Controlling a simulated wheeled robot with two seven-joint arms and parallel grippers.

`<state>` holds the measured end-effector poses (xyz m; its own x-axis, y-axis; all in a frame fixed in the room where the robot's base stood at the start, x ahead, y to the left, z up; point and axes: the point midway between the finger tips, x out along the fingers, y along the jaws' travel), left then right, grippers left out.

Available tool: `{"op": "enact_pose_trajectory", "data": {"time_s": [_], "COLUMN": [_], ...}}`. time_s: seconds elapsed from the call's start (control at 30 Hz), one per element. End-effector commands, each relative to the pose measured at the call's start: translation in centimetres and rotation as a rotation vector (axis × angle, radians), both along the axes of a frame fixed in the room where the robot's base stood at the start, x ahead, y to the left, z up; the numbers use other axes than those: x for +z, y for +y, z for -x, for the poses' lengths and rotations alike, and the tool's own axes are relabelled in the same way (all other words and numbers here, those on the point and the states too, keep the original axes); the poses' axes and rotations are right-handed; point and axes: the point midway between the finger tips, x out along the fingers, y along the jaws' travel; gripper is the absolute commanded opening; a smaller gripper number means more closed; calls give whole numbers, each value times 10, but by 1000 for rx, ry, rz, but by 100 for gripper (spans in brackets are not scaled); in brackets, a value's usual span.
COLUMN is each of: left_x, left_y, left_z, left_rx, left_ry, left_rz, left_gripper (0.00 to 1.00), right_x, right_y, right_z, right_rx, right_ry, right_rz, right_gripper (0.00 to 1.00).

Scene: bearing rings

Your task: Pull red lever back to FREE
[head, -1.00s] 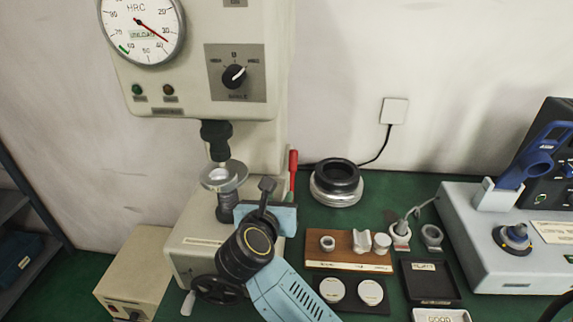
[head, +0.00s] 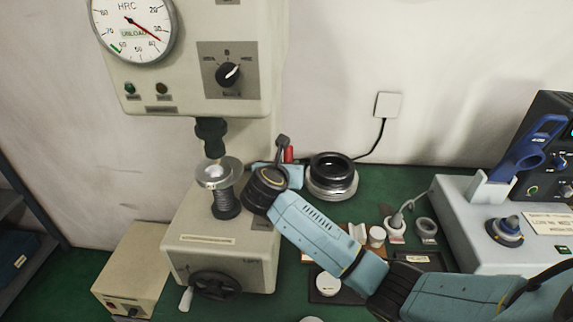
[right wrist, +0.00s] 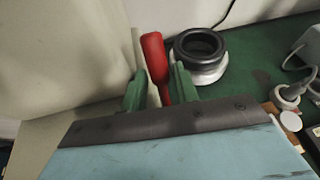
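The red lever (head: 288,154) stands at the right side of the hardness tester (head: 220,225); in the head view only its upper part shows behind my right gripper (head: 274,168). In the right wrist view the lever (right wrist: 155,62) rises between the two green fingers of my right gripper (right wrist: 160,88). The fingers are open on either side of it. The right finger is very near or touching the lever, and a gap shows at the left one. The lever's base is hidden. No FREE mark can be read. My left gripper is not in view.
A black and silver ring (head: 331,177) stands close right of the lever. The anvil screw (head: 226,195) is left of my gripper. A grey device (head: 500,225) and small parts stand to the right. The wall is behind.

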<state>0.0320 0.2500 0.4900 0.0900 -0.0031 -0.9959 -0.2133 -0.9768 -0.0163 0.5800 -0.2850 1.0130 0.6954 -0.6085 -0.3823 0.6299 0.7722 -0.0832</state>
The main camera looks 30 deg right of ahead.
Motion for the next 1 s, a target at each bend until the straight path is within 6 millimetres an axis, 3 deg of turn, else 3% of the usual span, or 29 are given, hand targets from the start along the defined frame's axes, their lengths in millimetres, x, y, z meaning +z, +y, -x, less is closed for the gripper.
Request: {"op": "enact_pose_trajectory", "data": {"time_s": [0.3, 0.57, 1.0], "left_x": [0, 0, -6], "left_y": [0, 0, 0], "left_z": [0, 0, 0], "left_rx": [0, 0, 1], "left_ry": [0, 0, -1], "left_rz": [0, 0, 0], "left_gripper": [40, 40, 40], "right_x": [-1, -1, 0], "right_y": [-2, -2, 10], "right_z": [-2, -2, 3], "right_rx": [0, 0, 13], "right_ry": [-1, 0, -64], "right_rz": [1, 0, 14], "right_gripper": [30, 0, 0]}}
